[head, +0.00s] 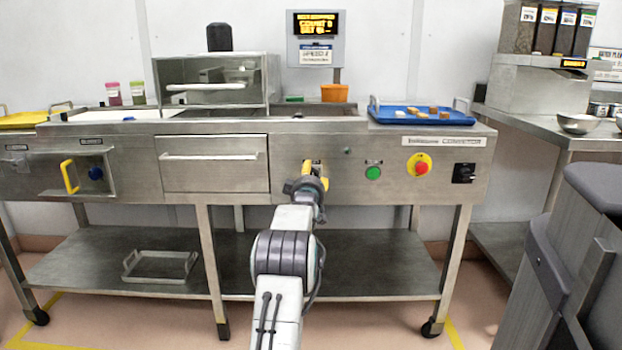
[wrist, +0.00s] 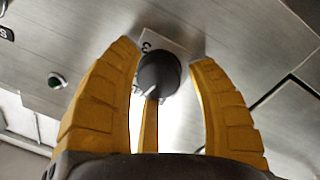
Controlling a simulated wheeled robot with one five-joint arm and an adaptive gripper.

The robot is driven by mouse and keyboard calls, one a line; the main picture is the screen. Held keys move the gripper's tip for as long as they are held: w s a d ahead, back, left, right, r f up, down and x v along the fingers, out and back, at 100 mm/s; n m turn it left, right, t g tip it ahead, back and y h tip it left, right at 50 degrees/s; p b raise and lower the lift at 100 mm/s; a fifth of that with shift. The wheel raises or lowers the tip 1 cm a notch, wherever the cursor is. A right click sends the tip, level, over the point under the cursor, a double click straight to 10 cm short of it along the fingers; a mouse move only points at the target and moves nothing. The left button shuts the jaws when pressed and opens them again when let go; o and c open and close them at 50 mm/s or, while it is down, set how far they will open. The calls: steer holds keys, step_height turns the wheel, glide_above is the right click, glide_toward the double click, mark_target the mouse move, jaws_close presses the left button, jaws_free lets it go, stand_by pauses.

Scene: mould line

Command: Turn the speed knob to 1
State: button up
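The speed knob (wrist: 160,72) is a dark round knob in the wrist view, mounted on the steel front panel beside a small pale label plate (wrist: 150,42). A light mark shows near its lower edge, but I cannot read which number it points to. My gripper (wrist: 165,52) has its yellow fingers spread on either side of the knob, with visible gaps between fingers and knob. In the head view, my gripper (head: 315,174) is at the machine's front panel and mostly hides the knob.
A small indicator (head: 347,150), a green button (head: 373,173), a red emergency stop (head: 420,165) and a black switch (head: 464,173) lie to the right on the panel. A drawer (head: 214,172) is to the left. A lit display (head: 317,24) stands above.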

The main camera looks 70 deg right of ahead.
steer(key=c, duration=0.9)
steer(key=shift+w+r+n+b, duration=0.15)
steer(key=shift+n+b, duration=0.4)
steer(key=shift+n, duration=1.05)
steer(key=o, duration=1.2)
steer(key=shift+a+f, duration=0.15)
steer(key=shift+f, duration=0.05)
steer(key=shift+v, duration=5.9)
steer(key=shift+f, duration=0.1)
